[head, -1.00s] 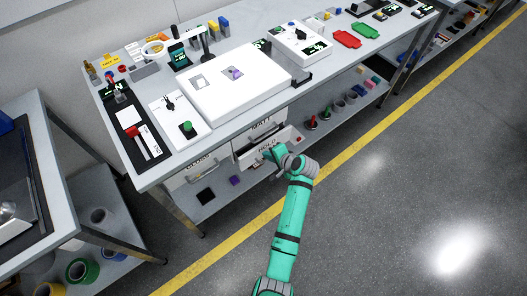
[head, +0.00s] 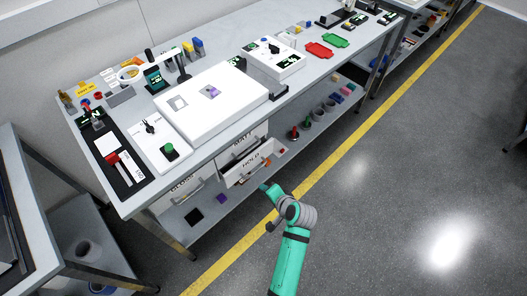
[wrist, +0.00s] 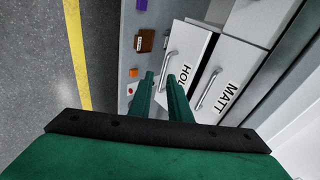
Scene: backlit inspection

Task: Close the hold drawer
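The hold drawer (head: 247,172) is a white drawer under the bench, labelled HOLD, with a bar handle. In the head view it stands out from the cabinet, and small red and orange bits show by its right side. In the wrist view its front (wrist: 192,42) and handle (wrist: 168,68) lie just beyond my fingertips. My gripper (head: 266,187) is in front of and below the drawer, apart from it in the head view. In the wrist view my gripper (wrist: 161,76) has its two green fingers apart, with nothing between them.
The MATT drawer (wrist: 226,78) is beside the hold drawer in the wrist view. Another labelled drawer (head: 182,187) is at the left. The lower shelf holds a dark box (head: 193,216) and a purple block (head: 221,198). Grey floor (head: 380,200) is clear at the right.

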